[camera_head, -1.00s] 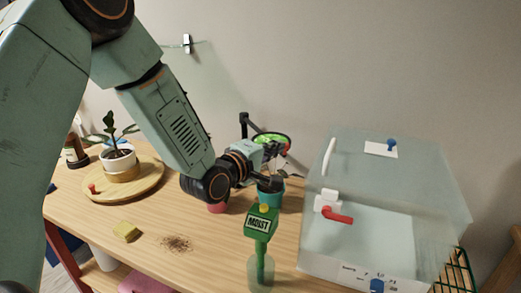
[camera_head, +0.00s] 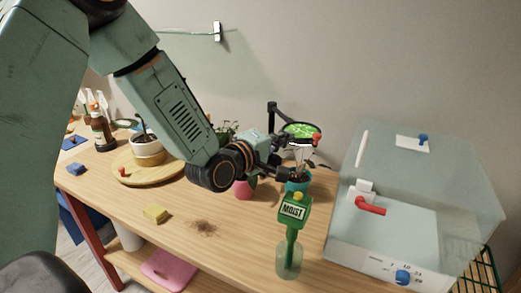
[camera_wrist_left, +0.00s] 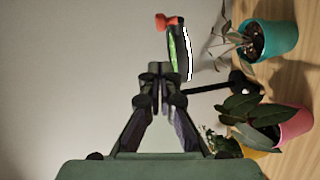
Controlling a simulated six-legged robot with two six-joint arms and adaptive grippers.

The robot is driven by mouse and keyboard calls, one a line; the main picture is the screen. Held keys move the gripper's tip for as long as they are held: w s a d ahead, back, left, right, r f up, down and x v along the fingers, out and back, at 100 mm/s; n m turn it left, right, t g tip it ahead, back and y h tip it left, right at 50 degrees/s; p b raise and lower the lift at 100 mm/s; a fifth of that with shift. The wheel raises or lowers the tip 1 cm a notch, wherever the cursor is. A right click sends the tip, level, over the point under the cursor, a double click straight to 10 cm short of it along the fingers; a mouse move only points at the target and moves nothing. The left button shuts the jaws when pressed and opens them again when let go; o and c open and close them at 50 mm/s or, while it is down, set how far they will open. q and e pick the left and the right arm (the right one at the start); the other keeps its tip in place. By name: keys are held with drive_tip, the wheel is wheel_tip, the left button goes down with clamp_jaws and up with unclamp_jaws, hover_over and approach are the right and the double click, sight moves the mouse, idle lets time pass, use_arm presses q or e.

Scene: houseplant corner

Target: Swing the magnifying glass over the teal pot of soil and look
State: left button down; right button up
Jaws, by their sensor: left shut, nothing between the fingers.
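The magnifying glass (camera_head: 302,130) has a dark rim, a green-looking lens and a red knob (camera_head: 317,138), on a black jointed arm (camera_head: 272,110). In the head view its lens appears above the teal pot (camera_head: 298,186), which holds dark soil and a small plant. The left wrist view shows the lens edge-on (camera_wrist_left: 180,52) beyond my fingertips and the teal pot (camera_wrist_left: 281,38) to its right. My left gripper (camera_head: 287,150) is shut and empty, close to the lens; I cannot tell if it touches. It also shows in the wrist view (camera_wrist_left: 160,75). My right gripper is not in view.
A pink pot (camera_head: 243,190) stands left of the teal pot. A clear box (camera_head: 410,195) with a red handle fills the right. A yellow sponge (camera_head: 155,213) and spilled soil (camera_head: 203,227) lie front left.

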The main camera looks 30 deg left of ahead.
use_arm(q)
drive_tip(key=d+v, duration=0.1)
drive_tip(key=v, duration=0.6)
drive_tip(key=shift+s+d+p, duration=0.4)
drive_tip(key=shift+s+d, duration=0.15)
drive_tip(key=shift+a, duration=0.1)
drive_tip(key=shift+s+a, duration=0.1)
drive_tip(key=shift+a, duration=0.05)
drive_tip(key=shift+d, duration=0.2)
drive_tip(key=shift+a, duration=0.2)
drive_tip(key=shift+d, duration=0.15)
idle(0.4)
